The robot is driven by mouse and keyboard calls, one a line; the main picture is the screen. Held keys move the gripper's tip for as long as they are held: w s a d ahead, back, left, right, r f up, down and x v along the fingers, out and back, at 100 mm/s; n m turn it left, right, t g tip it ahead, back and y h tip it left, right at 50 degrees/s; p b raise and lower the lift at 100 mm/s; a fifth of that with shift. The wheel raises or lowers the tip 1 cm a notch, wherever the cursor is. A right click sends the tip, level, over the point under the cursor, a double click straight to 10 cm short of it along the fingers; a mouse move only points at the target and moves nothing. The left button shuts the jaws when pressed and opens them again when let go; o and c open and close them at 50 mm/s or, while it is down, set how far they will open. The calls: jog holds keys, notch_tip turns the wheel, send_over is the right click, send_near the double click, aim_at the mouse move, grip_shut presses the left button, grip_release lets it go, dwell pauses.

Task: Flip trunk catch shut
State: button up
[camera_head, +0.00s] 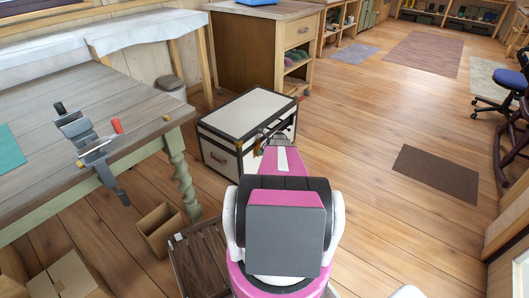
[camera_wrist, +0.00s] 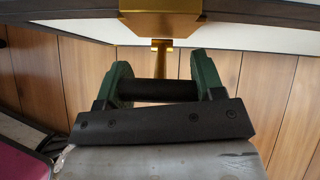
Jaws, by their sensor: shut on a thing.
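The trunk (camera_head: 243,112) is a pale box with dark edging and brass corners on the floor; its lid looks down. In the wrist view its dark edge and pale panel run across the top. The brass catch plate (camera_wrist: 160,20) sits at that edge, with a narrow brass stem (camera_wrist: 162,52) below it. My gripper (camera_wrist: 163,86) has green fingers on both ends of a dark crossbar (camera_wrist: 158,91), shut on it. The stem runs down to behind the bar; the join is hidden. In the head view my gripper (camera_head: 279,127) is at the trunk's right side, mostly hidden by my arm.
A workbench (camera_head: 80,100) with a vise (camera_head: 84,135) stands left. Cardboard boxes (camera_head: 160,228) lie below it. A wooden cabinet (camera_head: 262,45) stands behind the trunk. Wooden floor (camera_head: 355,130) is clear to the right, with a brown mat (camera_head: 436,174) and a blue chair (camera_head: 505,80).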

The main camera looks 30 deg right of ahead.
jog(key=shift+w+d+r+g, duration=0.15)
jog(key=shift+w+d+g, duration=0.1)
jog(key=shift+w+g, duration=0.05)
dwell(0.4)
jog(key=o, duration=1.2)
jog(key=shift+a, duration=0.1)
jog(key=shift+s, duration=0.1)
jog(key=shift+s+r, duration=0.3)
jog(key=shift+r, duration=0.1)
jog(key=v, duration=0.9)
jog(key=shift+s+r, duration=0.15)
jog(key=shift+r, duration=0.15)
